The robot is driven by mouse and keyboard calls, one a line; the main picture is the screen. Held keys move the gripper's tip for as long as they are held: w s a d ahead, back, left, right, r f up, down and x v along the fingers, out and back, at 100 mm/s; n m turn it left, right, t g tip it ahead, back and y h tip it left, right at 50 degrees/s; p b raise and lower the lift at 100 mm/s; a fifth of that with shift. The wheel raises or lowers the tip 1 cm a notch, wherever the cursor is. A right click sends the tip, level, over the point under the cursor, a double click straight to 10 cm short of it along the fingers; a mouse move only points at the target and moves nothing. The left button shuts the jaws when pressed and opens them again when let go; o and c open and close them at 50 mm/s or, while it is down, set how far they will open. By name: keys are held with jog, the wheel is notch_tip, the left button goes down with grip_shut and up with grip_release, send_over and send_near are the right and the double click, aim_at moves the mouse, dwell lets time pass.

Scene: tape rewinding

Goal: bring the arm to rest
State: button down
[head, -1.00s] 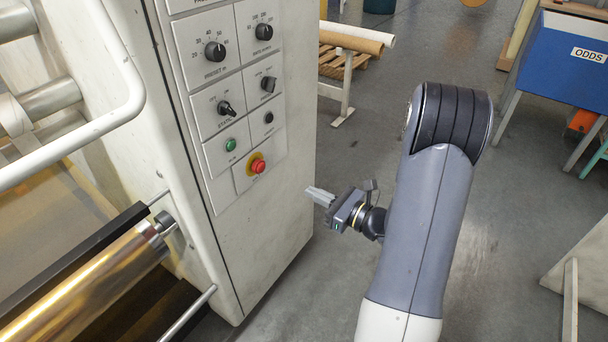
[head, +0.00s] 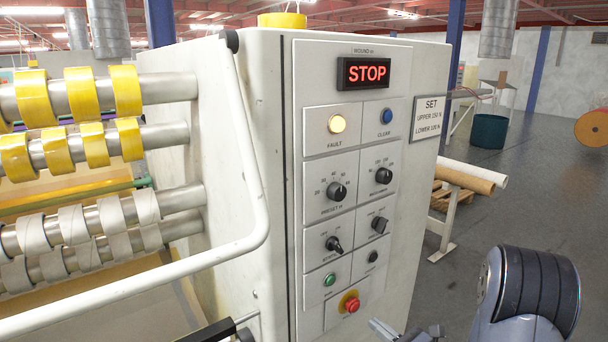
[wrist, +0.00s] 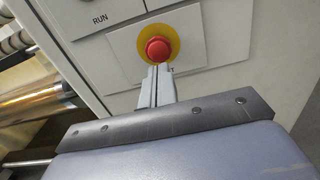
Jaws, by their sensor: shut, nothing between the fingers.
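I cannot tell the exact gap between tips and panel. In the head view the red button (head: 352,305) is low on the panel. My arm's dark ribbed joint shows at the lower right.
The machine cabinet (head: 425,200) has a display (head: 364,73) reading STOP, a lit fault lamp (head: 337,123) and several knobs. A white rail (head: 257,190) and rollers with yellow tape rolls (head: 78,92) are at the left.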

jog(key=v, duration=0.5)
jog(key=shift+s+d, duration=0.1)
jog(key=shift+s, duration=0.1)
jog(key=shift+w, duration=0.15)
